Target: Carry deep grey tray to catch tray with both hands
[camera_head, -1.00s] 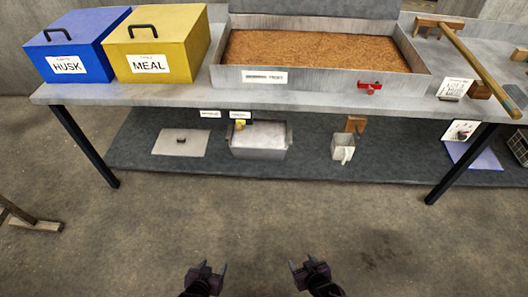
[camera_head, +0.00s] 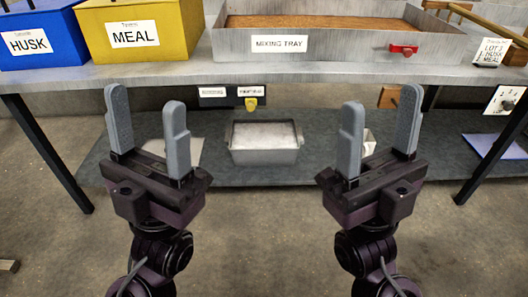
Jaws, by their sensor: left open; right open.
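A deep grey metal tray (camera_head: 264,156) with a pale inside sits on the lower shelf, near the middle of the head view. My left gripper (camera_head: 147,103) is raised in front of the bench, left of the tray, open and empty. My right gripper (camera_head: 381,103) is raised to the right of the tray, also open and empty. Both appear nearer to me than the tray, with fingers pointing up in the picture and not touching it. I cannot identify a catch tray by any label.
The bench top holds a blue HUSK box (camera_head: 45,62), a yellow MEAL box (camera_head: 178,40) and a grain-filled tray labelled MIXING TRAY (camera_head: 345,45) with a red latch (camera_head: 403,50). A flat lid (camera_head: 187,153) and a pale scoop (camera_head: 369,146) are partly hidden on the lower shelf (camera_head: 330,168).

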